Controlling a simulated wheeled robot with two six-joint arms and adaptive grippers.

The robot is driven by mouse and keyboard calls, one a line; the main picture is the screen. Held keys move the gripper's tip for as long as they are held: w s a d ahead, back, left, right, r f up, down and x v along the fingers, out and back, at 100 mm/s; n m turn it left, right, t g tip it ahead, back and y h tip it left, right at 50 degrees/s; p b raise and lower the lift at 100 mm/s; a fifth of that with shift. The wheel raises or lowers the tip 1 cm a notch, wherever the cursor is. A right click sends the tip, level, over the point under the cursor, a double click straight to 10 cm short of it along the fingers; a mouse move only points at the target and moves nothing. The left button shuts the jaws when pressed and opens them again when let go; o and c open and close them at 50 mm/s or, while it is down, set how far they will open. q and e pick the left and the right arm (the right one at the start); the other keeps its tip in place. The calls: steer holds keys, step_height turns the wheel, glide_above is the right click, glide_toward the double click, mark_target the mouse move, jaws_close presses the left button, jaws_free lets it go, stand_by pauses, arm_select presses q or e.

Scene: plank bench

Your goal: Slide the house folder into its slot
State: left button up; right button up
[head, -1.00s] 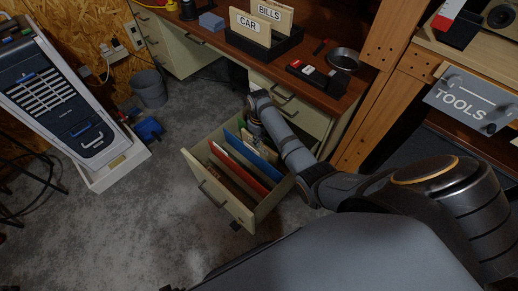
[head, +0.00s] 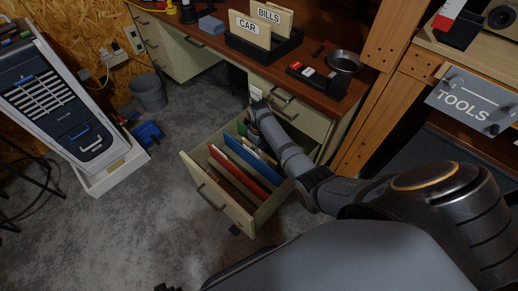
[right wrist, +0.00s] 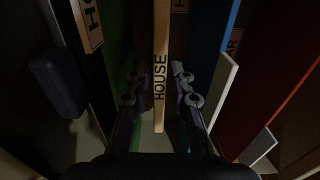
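The house folder (right wrist: 160,70) shows edge-on in the right wrist view, a tan upright strip marked HOUSE. It stands inside the open drawer (head: 222,207), between a green divider and a blue divider. My right gripper (right wrist: 160,82) reaches down into the drawer with one finger on each side of the folder. Dark gaps show between the fingers and the folder, so it looks open around it. In the head view my right gripper (head: 251,130) is small and partly hidden by my arm. My left gripper is not in view.
Blue (head: 252,161) and red (head: 238,170) dividers stand in the drawer. On the desk above are CAR (head: 249,30) and BILLS (head: 268,14) folders in a black holder, and a round metal dish (head: 344,61).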

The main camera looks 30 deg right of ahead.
steer(key=shift+r, duration=0.45)
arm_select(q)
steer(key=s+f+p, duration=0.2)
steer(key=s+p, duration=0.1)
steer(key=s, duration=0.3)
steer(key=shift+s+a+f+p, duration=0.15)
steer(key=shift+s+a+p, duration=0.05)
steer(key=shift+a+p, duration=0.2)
arm_select(e)
step_height(320, 180, up, 12)
steer(key=shift+f, duration=0.25)
